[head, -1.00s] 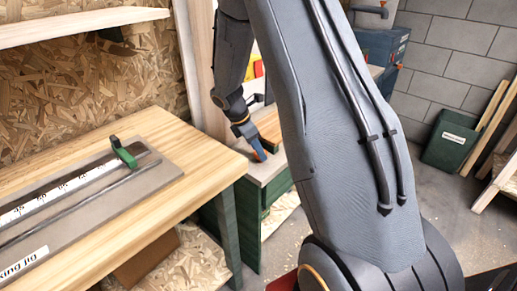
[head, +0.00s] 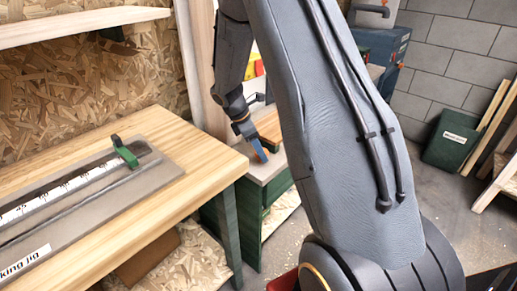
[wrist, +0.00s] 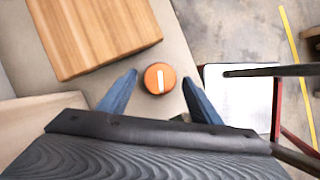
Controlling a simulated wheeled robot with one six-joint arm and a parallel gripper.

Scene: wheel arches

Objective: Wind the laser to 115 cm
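An orange round knob (wrist: 160,78) with a white bar mark shows in the wrist view, on a pale grey surface. My gripper (wrist: 160,84) is open, with its two blue fingers on either side of the knob; I cannot tell whether they touch it. In the head view my gripper (head: 261,154) is low over the grey top of the green cabinet, and the knob is not distinguishable there. A marking jig (head: 100,212) with a white scale (head: 55,197) lies on the wooden bench. A green piece (head: 125,153) sits at its far end. I cannot make out a laser or read the scale.
A wooden block (wrist: 95,32) lies close beside the knob. The wooden bench (head: 215,165) stands left of the green cabinet (head: 280,205). Planks (head: 490,125) and a dark green bin (head: 452,140) stand by the wall at right. Open floor lies between.

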